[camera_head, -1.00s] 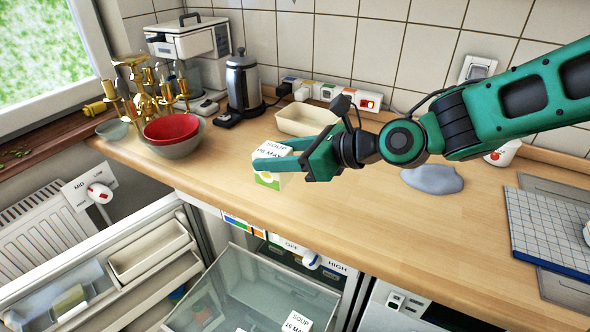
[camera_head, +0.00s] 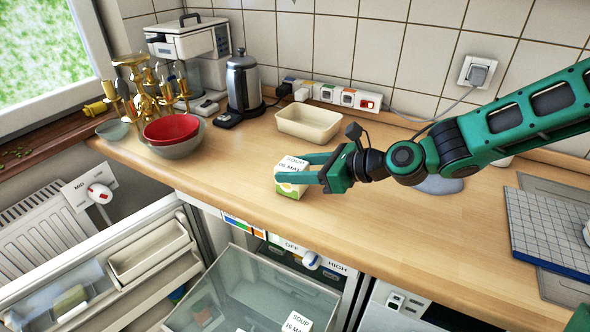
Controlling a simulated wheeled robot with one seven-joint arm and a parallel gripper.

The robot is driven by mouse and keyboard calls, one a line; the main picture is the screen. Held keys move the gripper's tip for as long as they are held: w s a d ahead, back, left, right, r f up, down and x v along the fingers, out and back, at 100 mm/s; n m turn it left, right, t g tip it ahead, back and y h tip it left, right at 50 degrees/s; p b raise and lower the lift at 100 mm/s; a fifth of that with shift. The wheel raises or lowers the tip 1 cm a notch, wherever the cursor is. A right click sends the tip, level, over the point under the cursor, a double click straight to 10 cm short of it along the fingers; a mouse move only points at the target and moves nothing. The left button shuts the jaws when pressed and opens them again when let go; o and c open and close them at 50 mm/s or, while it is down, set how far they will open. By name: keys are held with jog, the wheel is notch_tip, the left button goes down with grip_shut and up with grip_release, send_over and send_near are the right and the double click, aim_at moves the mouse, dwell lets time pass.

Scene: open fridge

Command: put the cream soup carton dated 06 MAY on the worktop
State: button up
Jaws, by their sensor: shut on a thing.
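A small white and green soup carton (camera_head: 289,187) is between the fingers of my gripper (camera_head: 295,169), which is shut on it. The carton is upright, at or just above the wooden worktop (camera_head: 230,190); I cannot tell if its base touches. Its top reads SOUP and a date in MAY, whose digits are too small to read surely. A second soup carton (camera_head: 297,323) with a MAY date lies in the open fridge drawer (camera_head: 240,285), partly cut off by the frame's bottom edge.
A cream tray (camera_head: 308,124) stands behind the carton. A red bowl (camera_head: 171,128) in a larger bowl and a kettle (camera_head: 243,83) are to the left. The worktop front is clear.

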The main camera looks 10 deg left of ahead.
jog(key=shift+f, duration=0.25)
jog(key=o, duration=1.2)
jog(key=shift+f, duration=0.1)
jog(key=v, duration=1.2)
jog(key=shift+s, duration=0.1)
